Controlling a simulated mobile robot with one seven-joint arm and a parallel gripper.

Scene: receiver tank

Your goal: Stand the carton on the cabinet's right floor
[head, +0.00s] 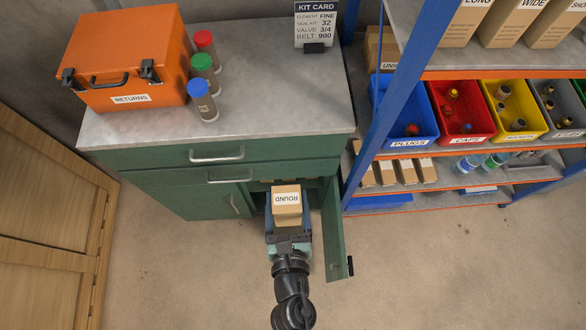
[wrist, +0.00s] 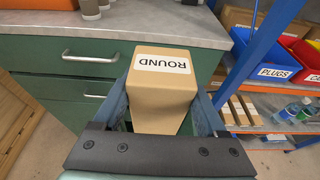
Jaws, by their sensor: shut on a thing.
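A tan carton (head: 286,205) labelled ROUND is held upright in my gripper (head: 288,228), in front of the green cabinet (head: 175,193). In the wrist view the carton (wrist: 160,88) sits between the two blue fingers of my gripper (wrist: 165,118), which are shut on its sides. The cabinet's right door (head: 334,225) stands open to the right of the carton. The right compartment lies behind the carton, and its floor is mostly hidden by the carton and gripper. The left door (head: 207,196) is shut.
The open door edge is close to my gripper's right. An orange RETURNS case (head: 125,60), several capped tubes (head: 202,88) and a KIT CARD sign (head: 316,24) stand on the cabinet top. A blue-posted shelf rack (head: 392,95) with bins is at right. The floor in front is clear.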

